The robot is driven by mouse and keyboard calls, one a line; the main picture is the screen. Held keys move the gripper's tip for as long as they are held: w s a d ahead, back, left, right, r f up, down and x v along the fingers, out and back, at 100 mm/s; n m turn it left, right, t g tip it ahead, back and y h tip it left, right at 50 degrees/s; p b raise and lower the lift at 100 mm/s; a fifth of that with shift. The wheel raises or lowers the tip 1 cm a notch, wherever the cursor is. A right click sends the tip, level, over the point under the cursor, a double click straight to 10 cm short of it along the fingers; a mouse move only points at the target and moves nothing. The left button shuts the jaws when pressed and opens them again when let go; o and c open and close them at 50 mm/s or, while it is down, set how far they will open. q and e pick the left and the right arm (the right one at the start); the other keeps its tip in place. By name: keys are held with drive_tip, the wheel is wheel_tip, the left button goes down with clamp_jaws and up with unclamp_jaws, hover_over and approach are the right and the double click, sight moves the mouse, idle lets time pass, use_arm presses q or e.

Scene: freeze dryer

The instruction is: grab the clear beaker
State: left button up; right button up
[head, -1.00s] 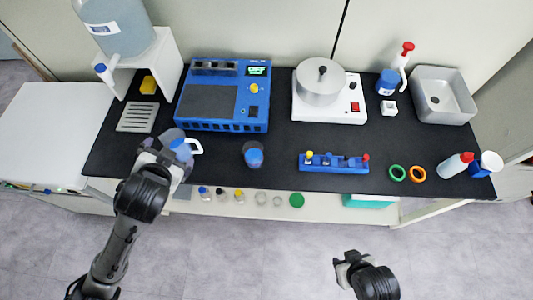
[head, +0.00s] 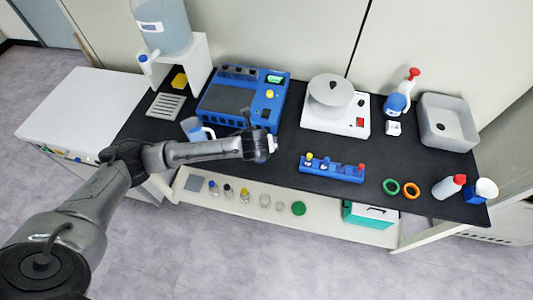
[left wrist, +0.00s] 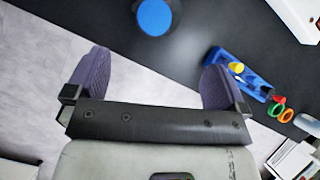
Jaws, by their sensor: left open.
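The beaker shows in the left wrist view as a round, dark-looking vessel with a blue disc inside (left wrist: 155,17), at the top edge and partly cut off. It stands on the black bench top. My left gripper (left wrist: 156,55) is open and empty, its two purple-grey fingers spread wide. The vessel lies beyond the fingertips, roughly centred between them, and is not gripped. In the head view my left gripper (head: 262,146) is over the bench in front of the blue machine and hides most or all of the beaker. My right gripper is out of view.
A handled jug (head: 191,128) stands left of my gripper, close to my forearm. The blue machine (head: 230,122) is behind. A blue rack (head: 332,172) with small coloured-top items is to the right, then green (head: 390,187) and orange rings (head: 411,190). Bare bench lies between gripper and rack.

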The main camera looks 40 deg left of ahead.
use_arm(q)
drive_tip(key=shift+w+a+f+m+b, duration=0.4)
drive_tip(key=shift+w+a+f, duration=0.5)
drive_tip(key=shift+f, duration=1.05)
drive_tip(key=shift+w+a+f+m+b, duration=0.25)
drive_tip(key=shift+w+a+f+b, duration=0.3)
drive_tip(key=shift+w+f, duration=0.95)
drive_tip(key=shift+w+a+f+m+b, duration=0.35)
drive_tip(key=shift+w+a+f, duration=0.35)
drive_tip(key=shift+f, duration=1.65)
drive_tip(key=shift+s+a, duration=0.1)
drive_tip(key=shift+s, duration=0.1)
drive_tip(key=shift+c, duration=0.5)
drive_tip(key=c, duration=0.9)
drive_tip(key=shift+c, duration=0.4)
drive_tip(key=shift+r, duration=0.25)
